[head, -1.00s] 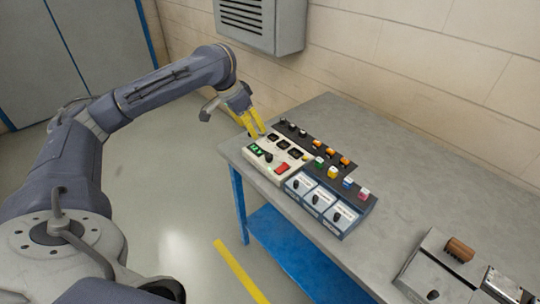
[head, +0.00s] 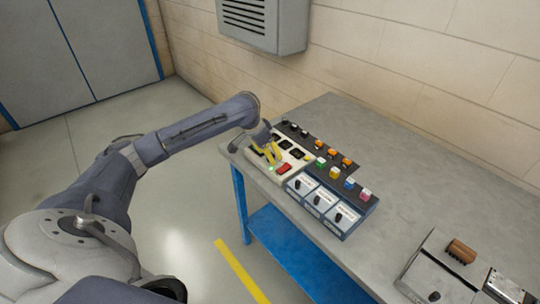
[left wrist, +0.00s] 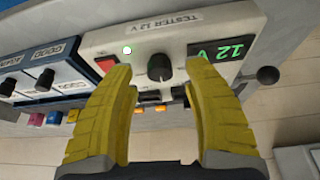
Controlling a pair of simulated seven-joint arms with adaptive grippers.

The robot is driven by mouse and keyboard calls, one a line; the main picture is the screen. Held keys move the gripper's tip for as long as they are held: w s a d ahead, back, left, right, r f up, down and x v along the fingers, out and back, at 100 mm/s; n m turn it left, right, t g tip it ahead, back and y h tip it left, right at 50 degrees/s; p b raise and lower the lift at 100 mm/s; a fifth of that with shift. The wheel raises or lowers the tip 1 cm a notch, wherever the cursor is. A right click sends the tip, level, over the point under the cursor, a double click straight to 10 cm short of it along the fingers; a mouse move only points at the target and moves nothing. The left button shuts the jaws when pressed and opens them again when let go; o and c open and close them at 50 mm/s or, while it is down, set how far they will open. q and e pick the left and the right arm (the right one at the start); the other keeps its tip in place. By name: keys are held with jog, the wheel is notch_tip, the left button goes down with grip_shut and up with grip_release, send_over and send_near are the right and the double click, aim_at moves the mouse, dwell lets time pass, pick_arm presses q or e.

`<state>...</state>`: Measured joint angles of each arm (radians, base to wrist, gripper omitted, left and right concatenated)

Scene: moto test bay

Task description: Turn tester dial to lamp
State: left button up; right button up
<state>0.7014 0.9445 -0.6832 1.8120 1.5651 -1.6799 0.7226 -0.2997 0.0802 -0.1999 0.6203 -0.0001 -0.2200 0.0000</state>
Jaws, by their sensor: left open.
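The tester (head: 296,168) is a cream box at the left end of the bench. In the left wrist view it carries the label "TESTER 12 V" (left wrist: 153,26), a green display (left wrist: 224,50), a lit round lamp (left wrist: 127,50) and a red switch (left wrist: 106,63). Its black dial (left wrist: 159,67) shows between the yellow fingers of my left gripper (left wrist: 160,75). The fingers are open, one on each side of the dial, and appear apart from it. In the head view my left gripper (head: 274,156) is over the tester and hides its dial. My right gripper is not in view.
Beside the tester are a blue-and-white unit with several dark knobs (head: 322,205) and a dark strip with coloured terminals (head: 333,153). A grey device with a brown part (head: 461,250) lies at the bench's right. The bench top (head: 420,190) between is clear.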

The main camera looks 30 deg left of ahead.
pick_arm(q)
jog(key=shift+w+d+f, duration=0.1)
jog(key=shift+w+f, duration=0.15)
jog(key=shift+f, duration=0.45)
jog(key=shift+o, duration=0.2)
grip_shut()
